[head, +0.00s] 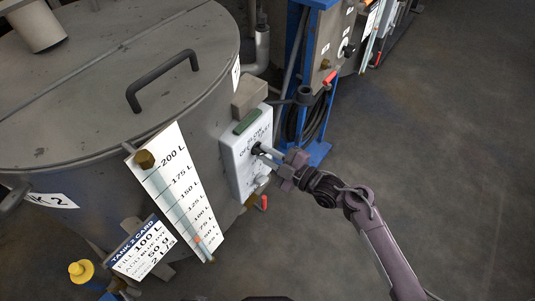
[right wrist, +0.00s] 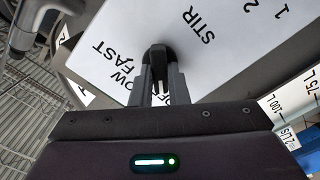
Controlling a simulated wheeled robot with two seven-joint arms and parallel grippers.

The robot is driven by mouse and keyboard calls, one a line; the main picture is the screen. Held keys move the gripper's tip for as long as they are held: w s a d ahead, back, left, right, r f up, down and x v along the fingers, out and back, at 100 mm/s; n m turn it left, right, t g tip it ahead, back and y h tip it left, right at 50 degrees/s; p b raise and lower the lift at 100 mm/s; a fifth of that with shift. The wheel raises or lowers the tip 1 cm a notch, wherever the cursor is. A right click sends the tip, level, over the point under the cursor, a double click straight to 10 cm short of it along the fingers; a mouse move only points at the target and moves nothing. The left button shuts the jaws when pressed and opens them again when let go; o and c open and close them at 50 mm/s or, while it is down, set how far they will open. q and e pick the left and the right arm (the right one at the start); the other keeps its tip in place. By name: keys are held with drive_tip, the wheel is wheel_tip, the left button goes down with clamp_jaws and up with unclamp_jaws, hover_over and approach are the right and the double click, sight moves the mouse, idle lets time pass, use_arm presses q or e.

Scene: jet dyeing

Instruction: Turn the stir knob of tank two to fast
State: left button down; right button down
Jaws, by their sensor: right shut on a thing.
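Tank two (head: 100,90) is the large grey steel tank at the left of the head view. On its side is a white control box (head: 237,165), whose face also shows in the right wrist view (right wrist: 225,58) with the words STIR, FAST and a partly hidden SLOW and OFF. The black stir knob (right wrist: 158,52) sticks out of this face. My right gripper (head: 267,152) is shut on the stir knob, its two fingers on either side of it. The fingers hide part of the dial, and I cannot tell which mark the knob points to. My left gripper is not in view.
A level gauge (head: 178,195) and a tank 2 card (head: 141,247) stand left of the box. A red-handled valve (head: 264,202) sits below it. A blue frame (head: 318,150) with a black hose stands behind. The floor at right is clear.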

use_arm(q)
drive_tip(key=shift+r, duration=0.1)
use_arm(e)
drive_tip(key=shift+m, duration=0.4)
drive_tip(key=shift+r+m+p, duration=0.1)
drive_tip(key=shift+m+p, duration=0.4)
drive_tip(key=shift+m, duration=0.1)
drive_tip(key=shift+m+p, duration=0.35)
drive_tip(key=shift+m, duration=0.55)
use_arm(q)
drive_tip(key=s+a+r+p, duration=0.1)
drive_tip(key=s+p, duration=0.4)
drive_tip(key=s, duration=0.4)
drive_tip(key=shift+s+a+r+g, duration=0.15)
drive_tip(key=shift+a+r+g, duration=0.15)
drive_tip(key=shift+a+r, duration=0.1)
use_arm(e)
drive_tip(key=shift+w+d+m, duration=0.1)
drive_tip(key=shift+m, duration=3.85)
drive_tip(key=shift+w+m, duration=0.1)
drive_tip(key=shift+m, duration=4.15)
